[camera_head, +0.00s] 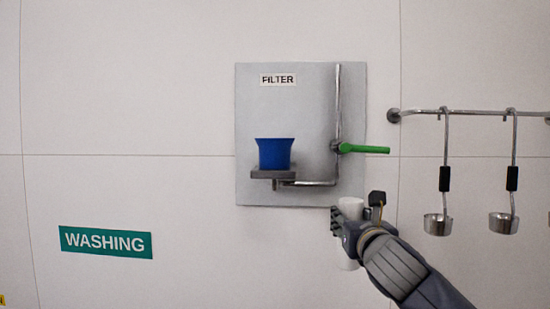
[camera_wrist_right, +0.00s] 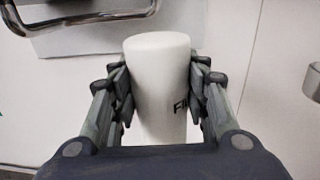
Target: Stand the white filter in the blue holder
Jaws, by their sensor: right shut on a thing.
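The white filter (camera_wrist_right: 158,75) is an upright cylinder with dark lettering, held between the fingers of my right gripper (camera_wrist_right: 160,85). In the head view the filter (camera_head: 350,207) shows above and below my right gripper (camera_head: 355,222), below the lower right corner of the grey wall panel. The blue holder (camera_head: 275,153) is a flared cup on a small grey shelf (camera_head: 274,173) on the panel, up and left of the filter. The inside of the holder is hidden from this angle. My left gripper is not in view.
The grey panel (camera_head: 300,110) carries a FILTER label, a metal pipe (camera_head: 338,105) and a green lever (camera_head: 364,149) sticking out to the right. Two ladles (camera_head: 438,224) hang from a rail (camera_head: 470,112) at the right. The wall left of the panel is clear above the WASHING sign (camera_head: 105,242).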

